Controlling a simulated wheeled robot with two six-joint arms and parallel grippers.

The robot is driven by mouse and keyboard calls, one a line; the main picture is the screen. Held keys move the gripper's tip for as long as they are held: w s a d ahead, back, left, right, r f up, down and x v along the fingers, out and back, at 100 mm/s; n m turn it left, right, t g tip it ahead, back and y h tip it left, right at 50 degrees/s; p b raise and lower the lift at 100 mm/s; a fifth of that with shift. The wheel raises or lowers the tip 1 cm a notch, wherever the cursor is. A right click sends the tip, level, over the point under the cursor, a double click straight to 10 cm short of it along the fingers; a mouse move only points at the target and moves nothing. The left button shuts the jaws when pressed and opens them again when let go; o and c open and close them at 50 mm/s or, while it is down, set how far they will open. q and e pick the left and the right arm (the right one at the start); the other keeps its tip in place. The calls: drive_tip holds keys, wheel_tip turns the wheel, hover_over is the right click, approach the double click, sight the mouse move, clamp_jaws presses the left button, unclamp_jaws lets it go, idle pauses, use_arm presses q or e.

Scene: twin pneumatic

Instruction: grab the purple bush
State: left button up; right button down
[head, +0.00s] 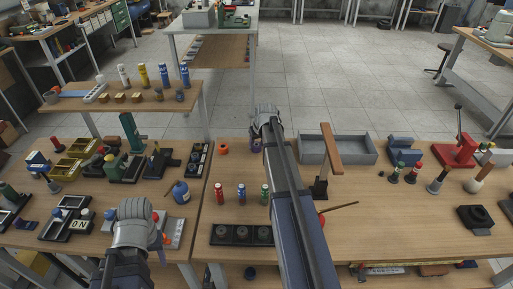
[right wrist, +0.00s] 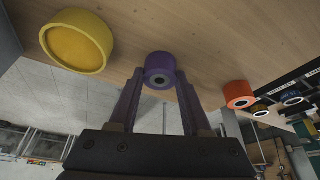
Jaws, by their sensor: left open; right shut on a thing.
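The purple bush (right wrist: 160,68) sits between the two fingertips of my right gripper (right wrist: 158,85) in the right wrist view, and the fingers are shut on it. It appears to be at the wooden surface; I cannot tell whether it is lifted. In the head view my right gripper (head: 264,117) is over the right table's far left part, its fingers mostly hidden by my arm. My left gripper (head: 134,228) is open and empty above the left table's front edge, beside a grey plate (head: 175,230).
The orange bush also shows in the head view (head: 223,149).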

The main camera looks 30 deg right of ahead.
wheel_tip(320, 180, up, 10)
drive_tip(key=p, duration=1)
